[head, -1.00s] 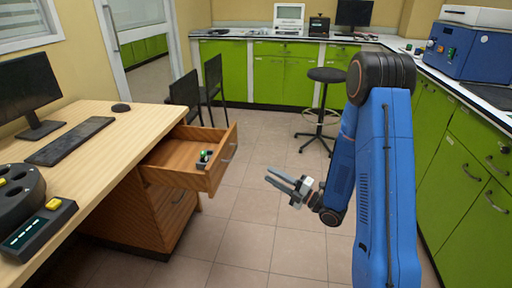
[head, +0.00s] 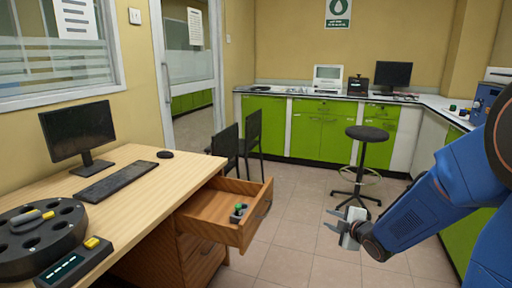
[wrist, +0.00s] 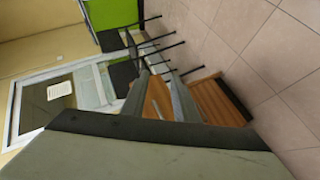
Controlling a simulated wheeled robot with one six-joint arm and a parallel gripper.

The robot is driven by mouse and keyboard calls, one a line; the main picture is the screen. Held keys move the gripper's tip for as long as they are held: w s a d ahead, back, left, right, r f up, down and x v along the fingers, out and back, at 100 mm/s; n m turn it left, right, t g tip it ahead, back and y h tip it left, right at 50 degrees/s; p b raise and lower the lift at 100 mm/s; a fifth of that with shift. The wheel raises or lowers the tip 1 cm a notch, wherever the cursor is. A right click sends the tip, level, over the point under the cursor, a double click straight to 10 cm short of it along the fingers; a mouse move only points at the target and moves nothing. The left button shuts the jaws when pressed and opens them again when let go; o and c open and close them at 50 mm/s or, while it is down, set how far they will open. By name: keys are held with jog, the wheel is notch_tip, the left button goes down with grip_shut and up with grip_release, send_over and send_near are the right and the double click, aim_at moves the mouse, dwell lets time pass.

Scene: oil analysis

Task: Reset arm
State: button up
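My blue arm reaches in from the right of the head view. My gripper (head: 332,219) is over the floor, right of the open desk drawer and apart from it. Its two fingers point left with a gap between them, and nothing shows between them. In the wrist view, grey finger parts (wrist: 160,150) fill the lower part, with the drawer and desk partly hidden behind them. The wooden drawer (head: 262,212) is pulled out of the desk. Small dark items with green tops (head: 238,212) lie in it.
The desk (head: 150,205) holds a monitor (head: 78,132), a keyboard (head: 117,181) and a round black device (head: 40,250). A stool (head: 366,135) stands behind my gripper. Black chairs (head: 252,140) stand behind the drawer. Green cabinets (head: 320,130) line the back. Floor (head: 300,235) between is clear.

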jog(key=s+d+r+m+g+h, duration=0.1)
jog(key=s+d+r+m+h, duration=0.25)
jog(key=s+m, duration=0.2)
jog(key=s+a+r+m+g, duration=0.1)
jog(key=s+m, duration=0.5)
jog(key=s, duration=0.9)
jog(key=s+r+m+g, duration=0.3)
jog(key=s+m+g, duration=0.2)
jog(key=s, duration=1.1)
jog(key=shift+s+a+r+m+g, duration=0.15)
jog(key=shift+s+a+m+g, duration=0.05)
jog(key=shift+a+m+g, duration=0.25)
